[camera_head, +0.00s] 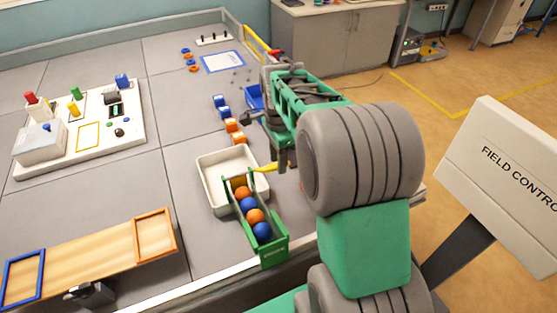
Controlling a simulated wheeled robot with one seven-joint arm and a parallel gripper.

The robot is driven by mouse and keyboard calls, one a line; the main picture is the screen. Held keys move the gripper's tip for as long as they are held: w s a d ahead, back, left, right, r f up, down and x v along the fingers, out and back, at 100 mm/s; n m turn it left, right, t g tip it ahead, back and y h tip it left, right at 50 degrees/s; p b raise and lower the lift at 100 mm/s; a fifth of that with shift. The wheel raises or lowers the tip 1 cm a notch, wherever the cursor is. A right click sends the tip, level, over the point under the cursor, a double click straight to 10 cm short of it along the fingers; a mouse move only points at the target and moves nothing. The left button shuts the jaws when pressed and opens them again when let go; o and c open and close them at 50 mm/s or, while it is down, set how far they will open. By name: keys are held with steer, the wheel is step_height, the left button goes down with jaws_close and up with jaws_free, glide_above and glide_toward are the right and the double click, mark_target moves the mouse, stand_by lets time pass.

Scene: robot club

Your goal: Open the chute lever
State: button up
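The green chute (269,252) stands near the front edge of the table and holds a row of orange and blue balls. Its yellow lever (265,168) sticks out to the right at the chute's far end, beside the white tray. My gripper (283,165) points down at the lever's right end, very close to it. I cannot tell whether it touches the lever. The fingers are dark and partly overlap, so their opening does not show. My green and grey arm hides the area to the right.
A white tray (208,188) lies at the chute's far end. A plank with blue and orange frames (154,237) is at front left. A white board with buttons (128,130) lies at left. Bare table lies between.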

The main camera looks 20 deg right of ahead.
steer(key=shift+f, duration=0.4)
steer(key=shift+c, duration=0.2)
jaws_close()
stand_by(1.0)
